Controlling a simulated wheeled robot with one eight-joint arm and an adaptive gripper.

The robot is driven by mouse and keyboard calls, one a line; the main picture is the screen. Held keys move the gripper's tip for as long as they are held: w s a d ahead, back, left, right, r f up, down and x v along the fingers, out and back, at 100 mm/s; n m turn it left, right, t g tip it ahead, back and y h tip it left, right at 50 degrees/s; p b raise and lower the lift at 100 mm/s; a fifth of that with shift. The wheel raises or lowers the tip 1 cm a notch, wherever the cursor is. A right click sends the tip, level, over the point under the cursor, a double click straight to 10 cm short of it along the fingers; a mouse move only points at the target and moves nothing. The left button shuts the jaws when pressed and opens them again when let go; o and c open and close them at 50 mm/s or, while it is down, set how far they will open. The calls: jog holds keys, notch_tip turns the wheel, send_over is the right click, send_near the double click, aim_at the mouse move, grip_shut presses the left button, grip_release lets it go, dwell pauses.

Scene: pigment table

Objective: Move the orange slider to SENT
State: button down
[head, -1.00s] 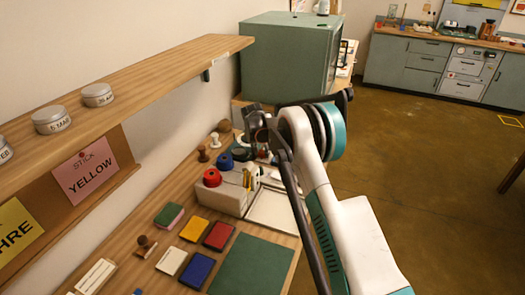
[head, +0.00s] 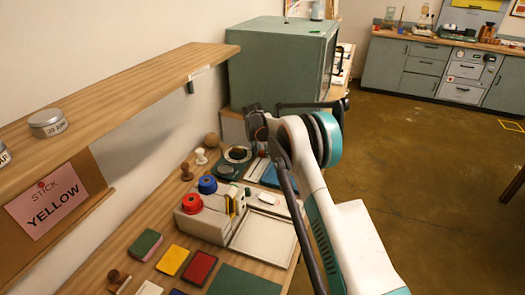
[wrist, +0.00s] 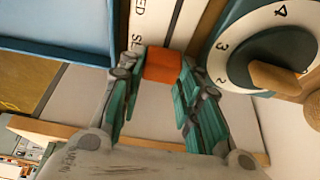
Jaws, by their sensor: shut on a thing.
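The orange slider (wrist: 163,64) is a small block on a white lettered strip (wrist: 152,22) in the wrist view. Only parts of words show on the strip, such as "ED" and "SL". My gripper (wrist: 157,82) has its green-padded fingers on either side of the slider, shut on it. In the head view my gripper (head: 257,128) is over the far part of the table, and the slider cannot be made out there. The pale strip (head: 257,170) shows below it. Whether the slider is at SENT cannot be told.
A round dial (wrist: 262,50) with numbers and a wooden knob stands just right of the slider. A blue panel (wrist: 75,25) lies to its left. In the head view a green cabinet (head: 275,65) stands behind, and a wooden shelf (head: 120,98) runs along the left wall.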

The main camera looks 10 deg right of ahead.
jog(key=shift+w+r, duration=0.1)
jog(key=shift+w, duration=0.05)
jog(key=c, duration=1.4)
grip_release()
jog(key=shift+d, duration=0.15)
jog(key=shift+c, duration=0.2)
jog(key=v, duration=1.2)
